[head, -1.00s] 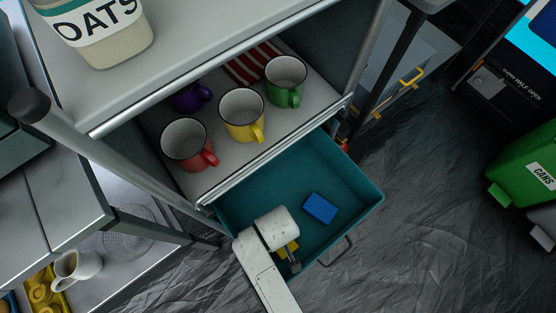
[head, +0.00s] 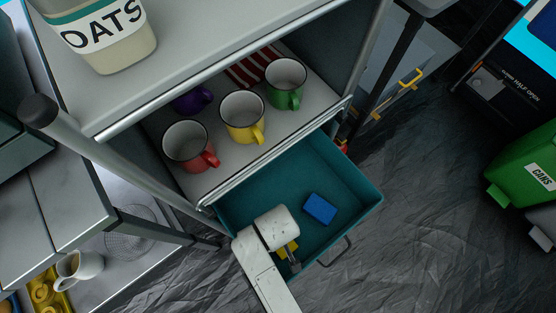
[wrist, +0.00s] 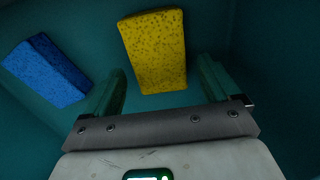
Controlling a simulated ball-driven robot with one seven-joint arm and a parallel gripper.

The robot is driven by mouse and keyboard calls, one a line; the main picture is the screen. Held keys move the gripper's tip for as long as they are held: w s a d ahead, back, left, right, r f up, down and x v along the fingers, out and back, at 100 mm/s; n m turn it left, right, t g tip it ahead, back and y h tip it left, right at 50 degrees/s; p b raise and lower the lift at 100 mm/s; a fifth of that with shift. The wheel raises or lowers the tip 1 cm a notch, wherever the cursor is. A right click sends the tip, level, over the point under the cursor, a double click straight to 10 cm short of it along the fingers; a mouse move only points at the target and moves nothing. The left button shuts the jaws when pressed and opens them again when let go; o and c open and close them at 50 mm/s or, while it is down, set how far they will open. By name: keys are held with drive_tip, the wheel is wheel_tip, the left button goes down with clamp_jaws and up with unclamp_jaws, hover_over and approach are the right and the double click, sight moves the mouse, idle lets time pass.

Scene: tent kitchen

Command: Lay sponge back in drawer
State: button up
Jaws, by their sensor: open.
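The drawer (head: 348,178) is teal and pulled out below the shelf of mugs. A yellow sponge (wrist: 154,50) lies on the drawer floor, and a small part of it shows in the head view (head: 291,246) beside my arm. A blue sponge (head: 320,208) lies in the drawer to the right of my arm; in the wrist view (wrist: 46,70) it is to the left of the yellow one. My gripper (wrist: 158,82) is open inside the drawer, its fingers on either side of the yellow sponge's near end, with visible gaps. My arm hides part of the drawer in the head view.
Red (head: 187,146), yellow (head: 242,117), green (head: 286,83) and purple (head: 193,99) mugs stand on the shelf above the drawer. An oats jar (head: 108,35) stands on top. A green cans bin (head: 524,163) is at the right. The floor right of the drawer is clear.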

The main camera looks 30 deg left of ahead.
wheel_tip(320, 180, up, 11)
drive_tip(key=p, duration=0.3)
drive_tip(key=shift+f+p, duration=0.2)
drive_tip(key=shift+p, duration=0.15)
drive_tip(key=w+d+r+m, duration=0.1)
drive_tip(key=d+r+m, duration=0.3)
drive_tip(key=d, duration=0.9)
drive_tip(key=w+d+r+m, duration=0.1)
drive_tip(key=d+m, duration=0.5)
drive_tip(key=d, duration=0.6)
drive_tip(key=s+d+r+m+t, duration=0.1)
drive_tip(key=s+d+r+m, duration=0.2)
drive_tip(key=d, duration=0.5)
drive_tip(key=shift+s+d+r+m, duration=0.15)
drive_tip(key=shift+s+r+m, duration=0.2)
drive_tip(key=shift+s, duration=0.25)
